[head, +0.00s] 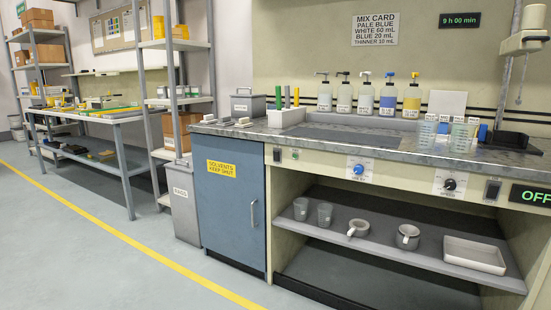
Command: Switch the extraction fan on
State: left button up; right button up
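The bench front below the worktop carries several controls. A blue knob (358,169) sits on a white plate at the middle, its label too small to read. A black knob (449,184) sits on another white plate further right. A dark rocker switch (492,190) is right of that, beside a black display (530,195) reading "OFF" in green. A small dark switch (277,154) and a small green-marked plate (294,154) are at the front's left end. I cannot tell which control belongs to the extraction fan. Neither of my grippers is in view.
Pump bottles (388,95) stand at the back of the worktop (320,146), with measuring cups (427,130) at right. A lower shelf (375,231) holds cups, pots and a tray (474,255). A blue cupboard (235,200) is shut. Floor (75,235) at left is clear.

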aim_at(277, 156)
jog(key=i+j+u, duration=0.15)
jog(key=i+u, duration=0.15)
jog(key=i, duration=0.75)
jog(key=i+u, duration=0.35)
jog(key=i, duration=0.65)
